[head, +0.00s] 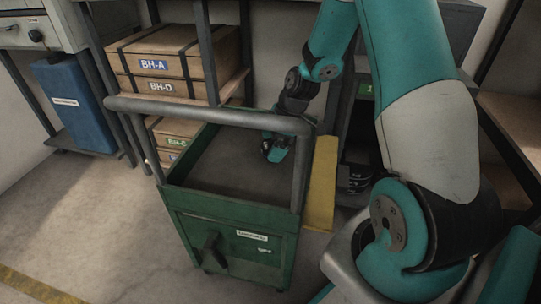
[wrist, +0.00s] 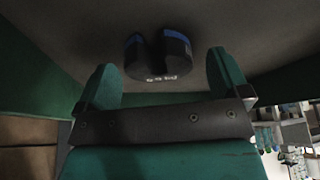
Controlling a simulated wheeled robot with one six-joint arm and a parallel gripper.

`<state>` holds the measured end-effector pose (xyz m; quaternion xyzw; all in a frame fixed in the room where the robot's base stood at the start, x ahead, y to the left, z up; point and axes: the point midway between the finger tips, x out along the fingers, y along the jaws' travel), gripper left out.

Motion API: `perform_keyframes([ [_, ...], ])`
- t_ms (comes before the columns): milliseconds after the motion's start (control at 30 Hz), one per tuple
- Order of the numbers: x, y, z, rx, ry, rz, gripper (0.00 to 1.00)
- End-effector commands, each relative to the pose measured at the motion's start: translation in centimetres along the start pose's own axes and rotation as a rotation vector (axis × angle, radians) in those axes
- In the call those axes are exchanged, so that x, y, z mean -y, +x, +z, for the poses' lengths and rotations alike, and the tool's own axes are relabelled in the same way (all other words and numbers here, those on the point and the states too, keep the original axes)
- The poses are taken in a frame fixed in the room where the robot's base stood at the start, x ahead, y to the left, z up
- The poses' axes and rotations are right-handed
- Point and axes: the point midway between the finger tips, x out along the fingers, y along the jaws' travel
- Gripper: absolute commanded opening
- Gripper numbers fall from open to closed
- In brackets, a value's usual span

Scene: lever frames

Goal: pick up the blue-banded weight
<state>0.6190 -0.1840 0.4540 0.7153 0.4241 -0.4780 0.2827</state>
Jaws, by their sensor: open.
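The blue-banded weight (wrist: 174,60) is a dark, slotted piece with blue along its upper edge and small white lettering on its face. In the wrist view it rests on the dark bed of the green cart (head: 230,225), just beyond and between my fingertips. My gripper (wrist: 162,64) is open, with one teal finger on each side and nothing held; a gap shows between the fingers and the weight. In the head view my gripper (head: 275,150) reaches down into the cart, and I cannot make out the weight apart from it there.
The cart has raised green walls and a thick grey handle rail (head: 210,115) at its near side. Wooden boxes (head: 165,65) stand on a rack at left. A yellow panel (head: 321,185) and dark round items (head: 355,178) are at right. The rest of the cart bed looks clear.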

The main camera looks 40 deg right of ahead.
Motion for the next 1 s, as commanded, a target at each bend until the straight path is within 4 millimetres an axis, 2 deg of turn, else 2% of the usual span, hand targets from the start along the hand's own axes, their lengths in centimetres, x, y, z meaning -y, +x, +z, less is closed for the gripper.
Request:
perform_keyframes([
  [233, 0.0, 0.2, 0.0, 0.0, 0.001, 0.002, 0.92],
  [533, 0.0, 0.2, 0.0, 0.0, 0.001, 0.002, 0.23],
  [833, -0.1, -0.1, -0.2, -0.001, 0.0, 0.003, 0.23],
  [1000, -0.1, -1.6, -0.8, -0.001, 0.0, 0.004, 0.23],
])
